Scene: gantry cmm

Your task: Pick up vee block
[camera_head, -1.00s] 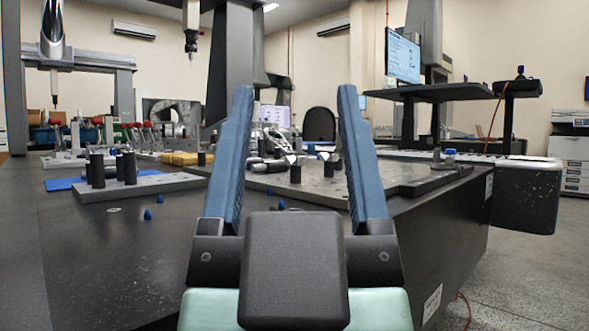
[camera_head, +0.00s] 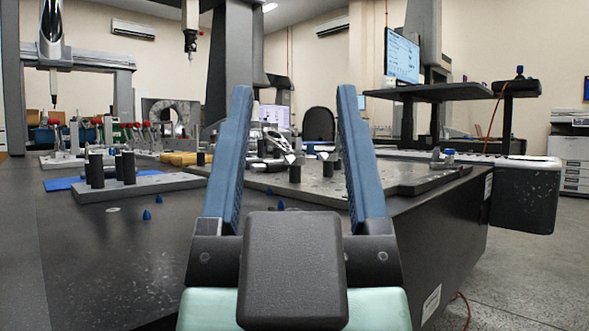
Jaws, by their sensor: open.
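My gripper (camera_head: 294,92) is in the foreground, its two blue fingers standing wide apart with nothing between them. Beyond and between the fingers, a cluster of small metal parts (camera_head: 276,142) sits on a grey plate (camera_head: 420,183) on the dark table. Light V-shaped faces show in this cluster, and one of them may be the vee block. It is too small and partly overlapped to tell for sure. The gripper is on the near side of the cluster and apart from it.
Black cylinders (camera_head: 96,170) stand on a smaller grey plate (camera_head: 150,187) at left. Small blue cones (camera_head: 147,214) lie on the dark table (camera_head: 90,260). Measuring-machine probes (camera_head: 191,40) hang above the back. The table's near left area is mostly clear.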

